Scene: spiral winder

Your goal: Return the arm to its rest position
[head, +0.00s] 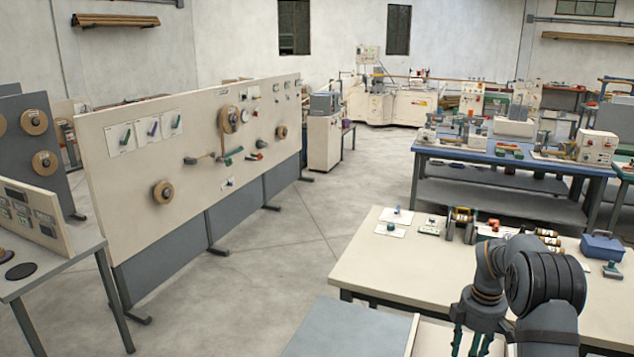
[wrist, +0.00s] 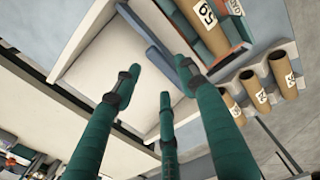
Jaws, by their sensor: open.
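My arm is folded low at the right front of the head view, above the front edge of the cream-topped table. My gripper (head: 472,342) hangs down from it with its green fingers partly cut off by the bottom edge. In the wrist view my gripper (wrist: 158,82) shows three green fingers spread apart, with nothing between them. Behind the fingers is a pale, empty-looking panel or tray (wrist: 100,57).
The cream table (head: 372,262) holds small parts, spools and a blue box (head: 602,247). Brown numbered tubes (wrist: 283,75) stand right in the wrist view. A cream panel board (head: 130,200) stands left, a blue-topped bench (head: 455,152) behind. Open floor (head: 290,245) lies between.

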